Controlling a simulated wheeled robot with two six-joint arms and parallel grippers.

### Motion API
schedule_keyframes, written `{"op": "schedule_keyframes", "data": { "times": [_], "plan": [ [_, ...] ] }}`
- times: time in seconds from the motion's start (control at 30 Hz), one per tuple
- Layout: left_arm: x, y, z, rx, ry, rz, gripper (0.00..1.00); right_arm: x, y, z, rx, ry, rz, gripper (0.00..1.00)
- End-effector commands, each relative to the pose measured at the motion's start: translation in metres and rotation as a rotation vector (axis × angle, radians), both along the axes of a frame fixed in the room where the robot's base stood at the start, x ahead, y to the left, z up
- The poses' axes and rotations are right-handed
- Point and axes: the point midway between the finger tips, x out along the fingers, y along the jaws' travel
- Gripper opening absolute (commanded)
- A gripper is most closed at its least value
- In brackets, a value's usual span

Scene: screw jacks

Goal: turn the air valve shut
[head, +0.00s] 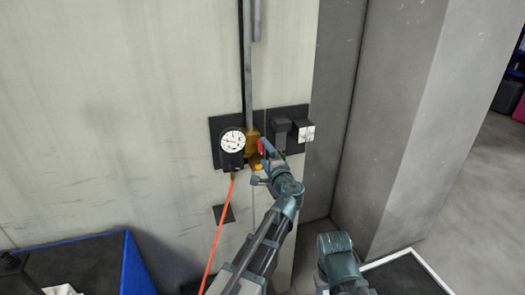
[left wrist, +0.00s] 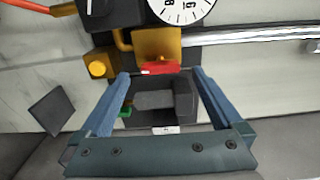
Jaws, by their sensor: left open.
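The air valve has a brass body (head: 252,137) with a red handle (head: 261,146), mounted on a dark wall plate. In the left wrist view the red handle (left wrist: 160,68) lies crosswise in front of the brass body (left wrist: 157,44). My left gripper (left wrist: 161,73) is open. Its two blue fingers have their tips on either side of the red handle in that view, with gaps at both ends. I cannot tell how deep the handle sits between them. In the head view my left gripper (head: 266,150) partly covers the valve. My right gripper is not in view.
A white-faced gauge (head: 232,141) sits left of the valve, with an orange hose (head: 220,226) hanging below. A grey pipe (head: 249,75) rises above. A dark block (head: 281,129) and a white-faced box (head: 303,132) sit to the right. A yellow knob (left wrist: 98,66) is beside the valve.

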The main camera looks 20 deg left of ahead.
Motion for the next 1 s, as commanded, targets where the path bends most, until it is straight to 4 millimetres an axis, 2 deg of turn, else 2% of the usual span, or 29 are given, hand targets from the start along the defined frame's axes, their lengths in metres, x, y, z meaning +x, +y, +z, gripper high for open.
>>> {"op": "schedule_keyframes", "data": {
  "times": [0.03,0.1,0.4,0.63,1.0],
  "plan": [
    [-0.014,-0.008,0.0,0.0,0.0,-0.004,1.0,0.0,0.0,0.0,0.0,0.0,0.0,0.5],
    [-0.028,-0.016,0.0,0.0,0.0,-0.004,1.0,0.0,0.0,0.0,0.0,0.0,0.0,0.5],
    [-0.072,-0.047,0.0,0.0,0.0,-0.003,1.0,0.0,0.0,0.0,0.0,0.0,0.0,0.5],
    [-0.086,-0.058,0.0,0.0,0.0,-0.001,1.0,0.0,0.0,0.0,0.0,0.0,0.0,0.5],
    [-0.088,-0.059,-0.001,-0.002,0.001,0.001,1.0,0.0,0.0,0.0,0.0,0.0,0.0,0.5]
  ]
}}
